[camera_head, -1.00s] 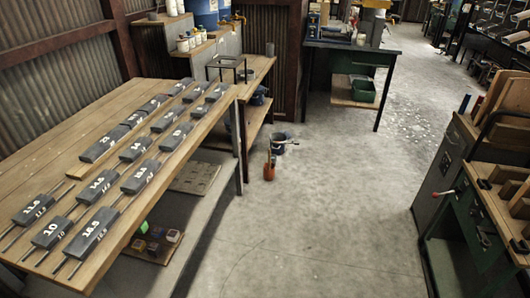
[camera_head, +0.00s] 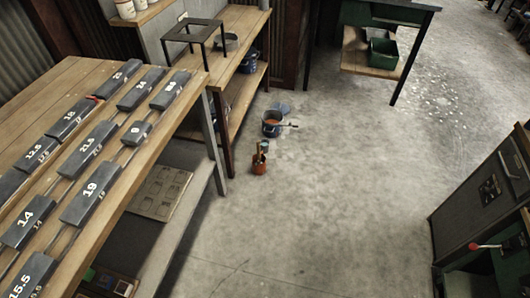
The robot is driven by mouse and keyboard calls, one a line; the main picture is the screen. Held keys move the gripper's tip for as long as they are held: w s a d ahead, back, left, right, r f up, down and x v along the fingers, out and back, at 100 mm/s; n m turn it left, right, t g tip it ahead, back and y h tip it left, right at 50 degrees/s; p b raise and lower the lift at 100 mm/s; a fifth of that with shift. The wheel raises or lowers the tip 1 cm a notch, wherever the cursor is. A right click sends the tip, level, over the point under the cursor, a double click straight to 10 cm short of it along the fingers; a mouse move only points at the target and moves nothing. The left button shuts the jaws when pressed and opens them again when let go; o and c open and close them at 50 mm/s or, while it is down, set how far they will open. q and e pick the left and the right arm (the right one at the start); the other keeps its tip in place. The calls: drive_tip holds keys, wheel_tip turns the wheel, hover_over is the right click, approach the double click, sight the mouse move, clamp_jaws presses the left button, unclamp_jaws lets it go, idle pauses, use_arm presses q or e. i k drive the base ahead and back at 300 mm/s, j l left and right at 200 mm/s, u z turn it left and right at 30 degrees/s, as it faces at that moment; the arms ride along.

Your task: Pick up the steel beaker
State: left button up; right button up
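I cannot single out the steel beaker with certainty. A small round grey metal-looking vessel (camera_head: 231,42) sits on the wooden bench (camera_head: 240,20) behind the left table, just right of a black square stand (camera_head: 193,32). The base of a dark upright cylinder (camera_head: 264,4) shows at the top edge, at the far end of that bench. It is mostly cut off, so I cannot tell its material. Neither of my grippers is in view.
A wooden table (camera_head: 50,75) with numbered grey blocks fills the left. A dark cabinet with a red-knobbed lever (camera_head: 474,246) stands at right. The middle floor is clear.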

sight(264, 142)
drive_tip(key=i+l+u, duration=0.1)
drive_tip(key=u, duration=0.3)
drive_tip(key=i+l+u, duration=0.4)
drive_tip(key=l, duration=0.2)
drive_tip(key=i+l+u, duration=0.2)
drive_tip(key=l, duration=0.15)
drive_tip(key=i+l+u, duration=0.2)
drive_tip(key=l, duration=0.2)
drive_tip(key=k, duration=0.05)
